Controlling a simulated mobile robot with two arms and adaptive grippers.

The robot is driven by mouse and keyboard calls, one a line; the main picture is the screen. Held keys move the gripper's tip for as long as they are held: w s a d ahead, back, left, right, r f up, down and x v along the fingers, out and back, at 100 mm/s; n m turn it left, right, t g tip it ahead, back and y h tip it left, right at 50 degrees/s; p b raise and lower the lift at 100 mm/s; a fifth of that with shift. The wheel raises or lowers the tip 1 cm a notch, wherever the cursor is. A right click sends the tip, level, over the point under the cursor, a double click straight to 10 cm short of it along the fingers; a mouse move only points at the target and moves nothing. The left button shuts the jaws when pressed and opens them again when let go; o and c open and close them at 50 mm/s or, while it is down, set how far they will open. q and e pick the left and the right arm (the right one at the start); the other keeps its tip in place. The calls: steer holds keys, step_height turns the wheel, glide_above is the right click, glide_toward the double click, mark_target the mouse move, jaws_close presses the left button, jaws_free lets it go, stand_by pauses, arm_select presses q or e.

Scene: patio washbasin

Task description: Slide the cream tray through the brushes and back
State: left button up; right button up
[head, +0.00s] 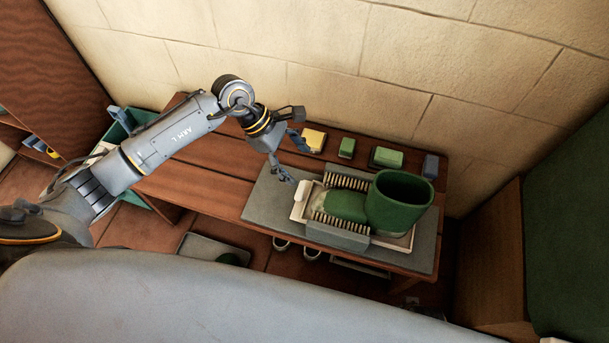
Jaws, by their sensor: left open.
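The cream tray (409,238) lies on a grey mat (262,205) on the wooden bench, with its pale end block (301,200) at the left. A green boot (397,204) stands on the tray. Its toe lies between the far brush (347,181) and the near brush (338,231), and its shaft is right of them. My left gripper (286,165) is open and empty, above the mat and just up-left of the tray's end block. It appears apart from the tray. The boot hides much of the tray's floor. My right gripper is out of view.
A yellow block (314,140), green blocks (347,148) (387,157) and a blue-grey block (430,166) stand along the bench's back edge. A teal crate (117,133) is at the left. A grey tray (208,248) lies on the floor. The bench's left part is bare.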

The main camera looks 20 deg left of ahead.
mark_target(300, 189)
arm_select(q)
steer(key=shift+n+y, duration=0.3)
steer(key=shift+y, duration=0.5)
steer(key=f, duration=0.3)
steer(key=f+b, duration=0.1)
steer(key=f, duration=0.7)
steer(key=shift+s+d+f, duration=0.2)
steer(key=shift+d+f, duration=0.05)
steer(key=shift+d, duration=0.1)
steer(key=shift+d+f, duration=0.25)
steer(key=shift+f, duration=0.35)
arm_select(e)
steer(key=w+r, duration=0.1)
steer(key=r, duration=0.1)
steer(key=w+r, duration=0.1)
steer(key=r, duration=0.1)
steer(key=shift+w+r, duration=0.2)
